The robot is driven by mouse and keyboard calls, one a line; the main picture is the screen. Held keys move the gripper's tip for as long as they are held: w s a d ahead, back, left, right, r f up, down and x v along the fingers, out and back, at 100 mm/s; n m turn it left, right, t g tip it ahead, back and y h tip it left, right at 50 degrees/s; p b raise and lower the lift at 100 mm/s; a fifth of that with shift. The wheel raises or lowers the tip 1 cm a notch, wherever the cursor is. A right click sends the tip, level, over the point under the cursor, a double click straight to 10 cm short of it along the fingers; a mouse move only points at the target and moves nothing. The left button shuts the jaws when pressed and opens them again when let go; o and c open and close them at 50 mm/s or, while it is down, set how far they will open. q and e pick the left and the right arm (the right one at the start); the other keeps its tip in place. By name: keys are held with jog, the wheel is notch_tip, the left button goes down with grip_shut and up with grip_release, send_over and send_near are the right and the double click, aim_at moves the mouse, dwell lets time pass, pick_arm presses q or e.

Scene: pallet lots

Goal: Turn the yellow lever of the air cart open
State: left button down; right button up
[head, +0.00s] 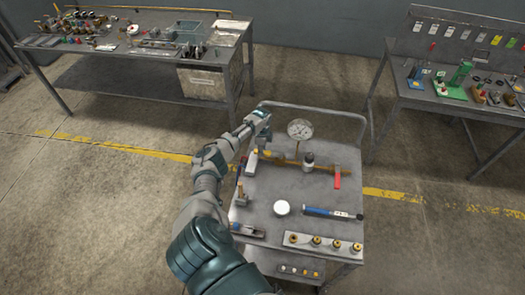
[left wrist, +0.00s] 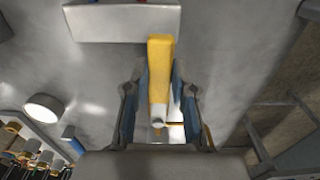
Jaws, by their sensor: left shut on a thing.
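The air cart (head: 262,225) stands in front of me, with a brass pipe (head: 318,168) along its far part. My left gripper (head: 258,126) is over the cart's far left corner, at the pipe's left end. In the left wrist view the yellow lever (left wrist: 160,68) lies lengthwise between the two fingers of my left gripper (left wrist: 159,95), which is shut on it. In the head view the gripper and arm hide most of the lever. My right gripper is not in view.
A round gauge (head: 300,129) and a red lever (head: 337,178) are on the pipe. A white round lid (head: 282,208), a blue-handled tool (head: 332,213) and a block with brass fittings (head: 322,244) lie on the cart. Benches (head: 85,75) stand behind, with open floor between.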

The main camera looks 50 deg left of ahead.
pick_arm(q)
jog(key=shift+w+a+r, duration=0.1)
jog(key=c, duration=1)
grip_release()
jog(key=shift+o, duration=0.2)
jog(key=shift+a, duration=0.1)
notch_tip(320, 180, up, 12)
jog(key=shift+f, duration=0.25)
